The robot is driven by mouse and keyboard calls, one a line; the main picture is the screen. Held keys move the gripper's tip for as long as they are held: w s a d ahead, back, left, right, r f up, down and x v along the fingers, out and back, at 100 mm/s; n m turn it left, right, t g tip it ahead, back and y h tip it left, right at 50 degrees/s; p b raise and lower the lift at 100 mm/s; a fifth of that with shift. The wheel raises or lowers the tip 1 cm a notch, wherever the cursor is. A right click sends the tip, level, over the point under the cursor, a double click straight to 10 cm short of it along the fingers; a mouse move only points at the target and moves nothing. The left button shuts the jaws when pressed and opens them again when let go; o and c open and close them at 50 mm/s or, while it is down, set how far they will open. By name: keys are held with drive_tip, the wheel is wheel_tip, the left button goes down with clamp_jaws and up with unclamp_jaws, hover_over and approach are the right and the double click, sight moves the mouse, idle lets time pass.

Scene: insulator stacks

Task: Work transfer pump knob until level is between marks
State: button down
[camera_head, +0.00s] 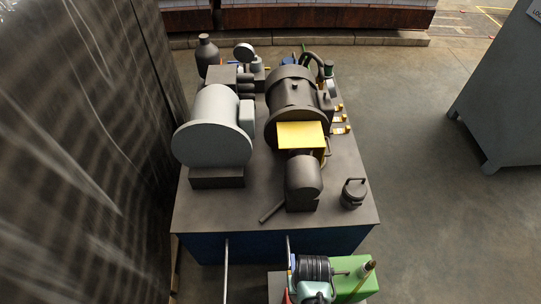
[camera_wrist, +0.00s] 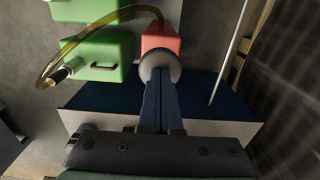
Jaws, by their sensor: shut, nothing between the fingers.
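A yellowish hose (camera_wrist: 95,22) arcs from the red box to a dark fitting (camera_wrist: 60,73) at the left. In the head view my arm's end covers most of this area. No level or marks can be read in either view.
Green boxes (camera_wrist: 108,55) with a handle stand left of the red box; one green box (camera_head: 350,268) shows in the head view. A dark platform (camera_head: 225,212) carries motors and a yellow plate (camera_head: 301,135). A thin upright rod (camera_wrist: 230,55) is right of the knob.

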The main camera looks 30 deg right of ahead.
drive_tip(key=shift+r, duration=0.1)
wheel_tip(320, 180, up, 8)
drive_tip(key=p, duration=0.8)
drive_tip(key=shift+p, duration=0.3)
drive_tip(key=shift+r, duration=0.1)
idle(0.4)
wheel_tip(320, 180, down, 2)
drive_tip(key=n+b, duration=0.1)
drive_tip(key=n, duration=0.5)
drive_tip(key=shift+f+b, duration=0.4)
drive_tip(key=shift+f, duration=0.1)
drive_tip(key=shift+f, duration=0.1)
idle(2.0)
